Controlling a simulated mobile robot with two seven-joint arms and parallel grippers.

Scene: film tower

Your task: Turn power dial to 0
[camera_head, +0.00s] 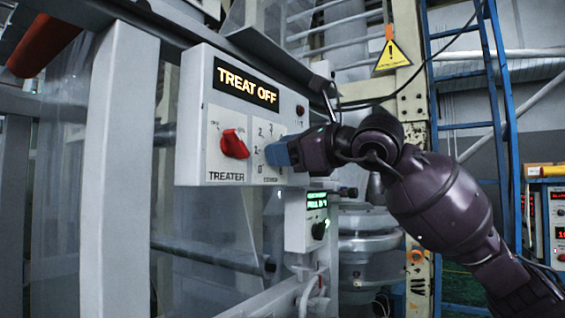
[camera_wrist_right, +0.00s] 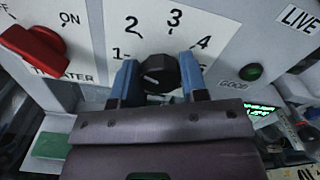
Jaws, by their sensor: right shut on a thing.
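The power dial (camera_wrist_right: 158,73) is a black round knob on the white control panel (camera_head: 195,110). In the right wrist view the numbers 1, 2, 3 and 4 show around it; the 0 is hidden there. In the head view a 0 shows low on the scale, and the dial is hidden behind my fingers. My right gripper (camera_head: 276,153) has blue fingers, one on each side of the dial, and is shut on it. Which number the dial points at, I cannot tell. My left gripper is in neither view.
A red treater switch (camera_head: 234,144) sits left of the dial, under a lit "TREAT OFF" display (camera_head: 246,86). A smaller box with a green display (camera_head: 316,202) stands below the panel.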

